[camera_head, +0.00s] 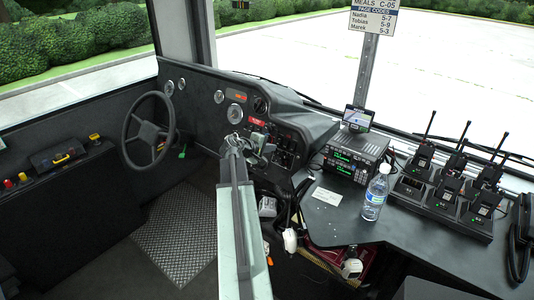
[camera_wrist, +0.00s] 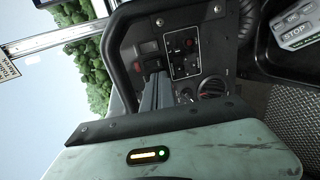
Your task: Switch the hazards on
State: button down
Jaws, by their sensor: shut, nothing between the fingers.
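My gripper (camera_wrist: 157,78) is shut and empty, its dark fingers reaching over the switch area of the dash. In the wrist view a square switch panel (camera_wrist: 184,57) with a red control lies just right of the fingertips. A row of dark rocker switches with red marks (camera_wrist: 149,46) lies by the fingertips and is partly covered by them. In the head view my gripper (camera_head: 250,150) is in front of the right part of the dash (camera_head: 285,138) and hides some of its controls. I cannot tell which control is the hazard switch, or whether the fingers touch anything.
A steering wheel (camera_head: 149,130) stands left of my arm. A radio unit (camera_head: 354,155), a water bottle (camera_head: 375,193) and a charger with several handheld radios (camera_head: 440,198) stand on the right counter. A grey keypad-like device (camera_wrist: 299,25) shows at the wrist view's upper right.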

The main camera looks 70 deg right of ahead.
aim_at(284, 147)
jog(key=b+x, duration=0.2)
jog(key=x, duration=0.6)
jog(key=shift+b, duration=0.4)
